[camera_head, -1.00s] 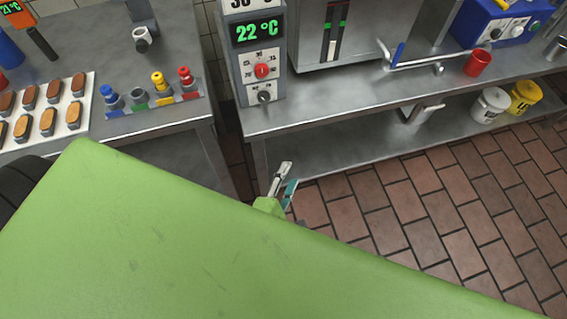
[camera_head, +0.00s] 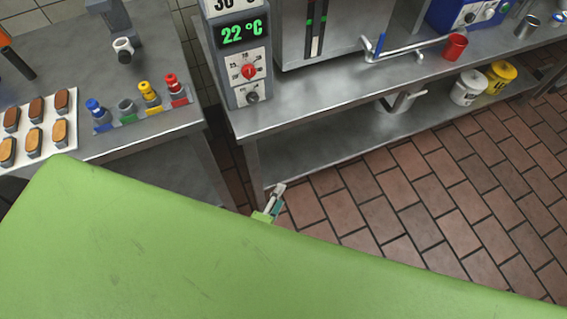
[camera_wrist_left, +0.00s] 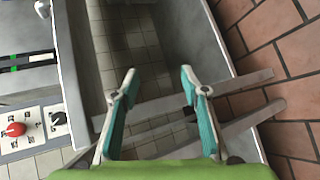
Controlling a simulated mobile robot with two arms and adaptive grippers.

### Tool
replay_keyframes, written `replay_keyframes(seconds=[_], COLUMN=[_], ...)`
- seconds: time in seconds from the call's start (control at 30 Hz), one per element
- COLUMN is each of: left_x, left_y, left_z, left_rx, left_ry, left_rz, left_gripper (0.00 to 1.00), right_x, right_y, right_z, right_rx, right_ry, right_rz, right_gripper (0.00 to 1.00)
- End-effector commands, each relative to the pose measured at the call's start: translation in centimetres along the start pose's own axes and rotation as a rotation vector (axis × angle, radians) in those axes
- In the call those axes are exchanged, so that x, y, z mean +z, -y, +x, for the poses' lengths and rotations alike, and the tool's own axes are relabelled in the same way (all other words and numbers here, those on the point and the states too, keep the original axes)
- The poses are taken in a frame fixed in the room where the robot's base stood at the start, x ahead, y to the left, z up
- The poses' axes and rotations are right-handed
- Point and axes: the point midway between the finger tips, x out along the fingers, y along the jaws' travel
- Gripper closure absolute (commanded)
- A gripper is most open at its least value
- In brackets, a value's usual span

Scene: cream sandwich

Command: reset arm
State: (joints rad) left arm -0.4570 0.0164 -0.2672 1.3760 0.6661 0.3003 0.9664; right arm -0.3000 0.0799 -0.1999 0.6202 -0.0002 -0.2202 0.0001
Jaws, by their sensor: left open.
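My left gripper (camera_head: 273,206) shows just past the edge of my large green arm cover in the head view, in front of the metal table's leg. In the left wrist view its two teal-padded fingers (camera_wrist_left: 160,112) stand apart with nothing between them. The lower shelf and tiled floor show behind them. My right gripper is in neither view. The green cover hides much of the lower head view.
A steel table (camera_head: 330,95) carries a temperature panel (camera_head: 243,50) and a red cup (camera_head: 455,46). White (camera_head: 467,88) and yellow (camera_head: 499,78) buckets stand on its lower shelf. At left, a tray (camera_head: 71,128) holds several sandwiches beside coloured nozzles (camera_head: 150,93). Brick floor is clear at right.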

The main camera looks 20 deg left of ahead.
Motion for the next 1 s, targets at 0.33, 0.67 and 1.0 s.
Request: replay_keyframes(seconds=[0.33,0.67,1.0], left_x=[0.0,-3.0,-9.8], left_y=[1.8,22.1,35.2], left_z=[-0.1,-5.4,-16.5], left_rx=[-0.04,-0.48,-0.804], left_ry=[0.015,0.325,0.802], left_rz=[0.07,0.914,1.521], left_gripper=[0.59,0.59,0.59], right_x=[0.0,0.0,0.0], right_y=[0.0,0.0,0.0], right_z=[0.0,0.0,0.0], right_rx=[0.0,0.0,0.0], right_ry=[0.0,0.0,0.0], right_rz=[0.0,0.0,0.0], right_gripper=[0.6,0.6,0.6])
